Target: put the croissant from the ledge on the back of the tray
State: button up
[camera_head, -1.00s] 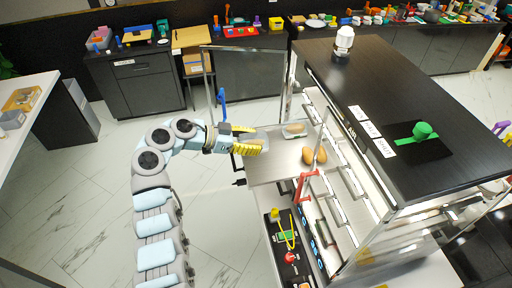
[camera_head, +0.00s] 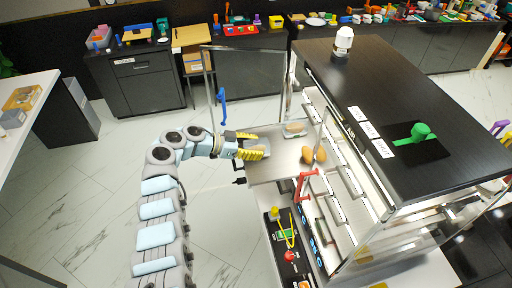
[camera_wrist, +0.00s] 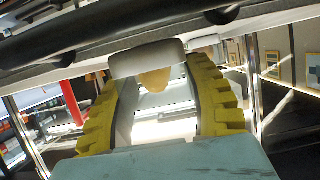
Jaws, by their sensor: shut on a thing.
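A metal tray (camera_head: 262,172) sticks out from the side of the dark-topped cabinet. Two orange-brown bread pieces (camera_head: 314,155) lie on its cabinet side; I cannot tell whether either is the croissant. A clear dish (camera_head: 294,128) with a tan piece in it is at the far side of the tray. My gripper (camera_head: 256,145) has its yellow fingers at the tray's left end. In the wrist view the fingers flank a pale rounded block (camera_wrist: 147,57), with a tan rounded thing (camera_wrist: 155,80) showing below it. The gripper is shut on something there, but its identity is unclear.
A glass door (camera_head: 240,85) stands open behind the tray. A red handle (camera_head: 301,186) and a control panel with a red button (camera_head: 289,256) are at the cabinet's front. A white bottle (camera_head: 343,38) stands on the cabinet top (camera_head: 375,85). The floor at left is clear.

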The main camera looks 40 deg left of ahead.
jog(key=shift+f, duration=0.3)
jog(key=o, duration=1.1)
jog(key=shift+r, duration=0.1)
jog(key=shift+r, duration=0.15)
jog(key=shift+s+a, duration=0.25)
jog(key=shift+a, duration=0.05)
jog(key=b+v, duration=0.3)
jog(key=v, duration=0.8)
